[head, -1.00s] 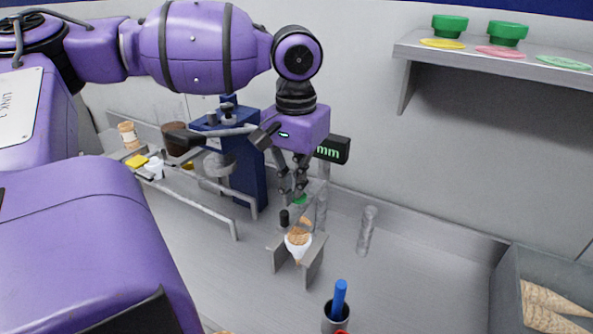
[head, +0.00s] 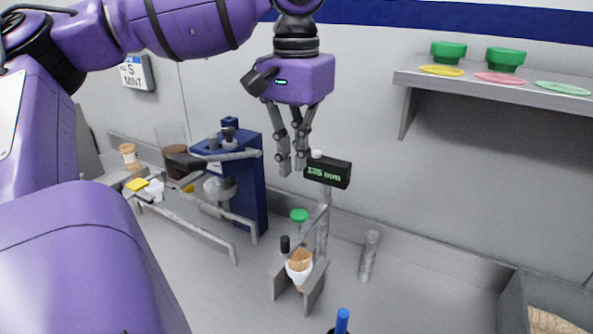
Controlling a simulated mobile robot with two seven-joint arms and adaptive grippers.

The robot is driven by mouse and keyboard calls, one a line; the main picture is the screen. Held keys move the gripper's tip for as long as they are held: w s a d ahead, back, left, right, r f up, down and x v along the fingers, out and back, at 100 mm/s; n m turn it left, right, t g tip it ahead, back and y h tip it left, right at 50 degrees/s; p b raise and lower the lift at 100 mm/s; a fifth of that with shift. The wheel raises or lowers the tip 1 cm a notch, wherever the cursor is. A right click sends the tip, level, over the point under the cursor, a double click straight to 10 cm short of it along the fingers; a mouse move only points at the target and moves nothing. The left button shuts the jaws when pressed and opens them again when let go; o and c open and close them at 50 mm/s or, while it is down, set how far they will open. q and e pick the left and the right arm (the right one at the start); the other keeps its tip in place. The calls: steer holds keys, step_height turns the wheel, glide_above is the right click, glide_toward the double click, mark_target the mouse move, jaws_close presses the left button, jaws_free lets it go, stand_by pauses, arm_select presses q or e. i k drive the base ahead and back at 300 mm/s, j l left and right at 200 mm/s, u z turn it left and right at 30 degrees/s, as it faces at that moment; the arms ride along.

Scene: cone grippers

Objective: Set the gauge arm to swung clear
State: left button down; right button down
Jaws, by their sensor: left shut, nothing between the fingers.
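The gauge is a thin metal post (head: 323,238) with a black display box (head: 328,171) reading "135 mm". A slim grey gauge arm (head: 314,222) runs from the post down and toward the viewer, its near end appearing over or beside the wafer cone (head: 299,264). The cone sits upright in a grey holder (head: 314,285). A green cap (head: 299,215) shows just behind the arm. My left gripper (head: 292,168) is shut and empty, raised above the green cap and left of the display. My right gripper is out of view.
A dark blue machine (head: 245,180) and a grey rail (head: 190,213) stand at left. A short grey post (head: 369,256) is right of the gauge. A shelf (head: 480,84) with green cups is upper right. A grey bin (head: 512,300) is at lower right.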

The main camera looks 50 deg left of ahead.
mark_target(288, 245)
steer(key=k+l, duration=0.25)
steer(key=k, duration=0.25)
steer(key=k+l, duration=0.2)
steer(key=k, duration=0.25)
steer(key=k+l, duration=0.25)
steer(key=k, duration=0.25)
